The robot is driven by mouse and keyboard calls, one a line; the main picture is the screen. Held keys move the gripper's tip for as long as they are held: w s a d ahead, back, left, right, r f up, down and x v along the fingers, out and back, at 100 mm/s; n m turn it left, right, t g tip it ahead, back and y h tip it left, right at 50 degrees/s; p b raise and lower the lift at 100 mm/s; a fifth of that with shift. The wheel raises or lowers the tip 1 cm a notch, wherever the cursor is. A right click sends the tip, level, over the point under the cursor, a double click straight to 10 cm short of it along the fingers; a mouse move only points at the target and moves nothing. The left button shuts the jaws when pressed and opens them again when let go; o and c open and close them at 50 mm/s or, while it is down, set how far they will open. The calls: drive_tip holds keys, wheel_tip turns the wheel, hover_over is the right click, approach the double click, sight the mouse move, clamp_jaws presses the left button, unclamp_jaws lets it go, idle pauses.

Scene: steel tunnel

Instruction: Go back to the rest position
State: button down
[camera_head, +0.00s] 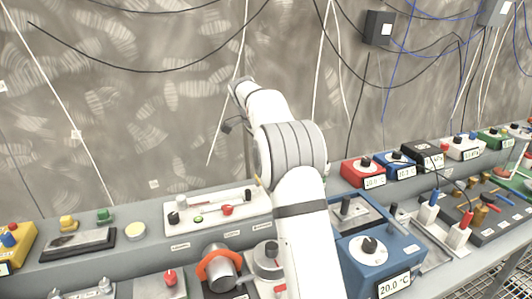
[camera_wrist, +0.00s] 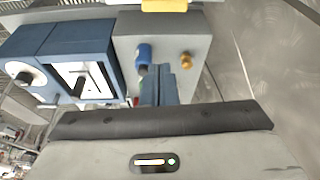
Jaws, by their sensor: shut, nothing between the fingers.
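My gripper (camera_wrist: 160,82) shows in the wrist view with its two narrow fingers together and nothing between them. Behind the fingertips is a grey box face with a blue knob (camera_wrist: 143,54) and a small brass-coloured knob (camera_wrist: 186,57). I cannot tell whether the fingers touch it. In the head view my white arm rises from the bottom centre and bends up and away over the bench; the fingers cannot be made out there.
A grey bench (camera_head: 130,262) carries several instruments. A blue box (camera_head: 372,262) reading 20.0 °C stands right of my arm, an orange ring-shaped part (camera_head: 217,266) left of it. A red box (camera_head: 363,172) sits farther back. Cables hang along the wall (camera_head: 130,110).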

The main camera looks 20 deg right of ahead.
drive_tip(key=s+a+r+n+t+y, duration=0.1)
drive_tip(key=s+a+n, duration=0.3)
drive_tip(key=s, duration=0.6)
drive_tip(key=s+a+r+n+y, duration=0.1)
drive_tip(key=s+a+r+n, duration=0.3)
drive_tip(key=s, duration=0.6)
drive_tip(key=s+a+f+n, duration=0.1)
drive_tip(key=s+f+n, duration=0.2)
drive_tip(key=s, duration=0.3)
drive_tip(key=s+f+n+y, duration=0.1)
drive_tip(key=s+f+n, duration=0.1)
drive_tip(key=s+f, duration=0.2)
drive_tip(key=s+a+f+n+t, duration=0.1)
drive_tip(key=s+f+n, duration=0.2)
drive_tip(key=s, duration=0.7)
drive_tip(key=shift+s+a+f+n+y, duration=0.2)
drive_tip(key=shift+a+f+n+y, duration=0.1)
drive_tip(key=shift+f+y, duration=0.15)
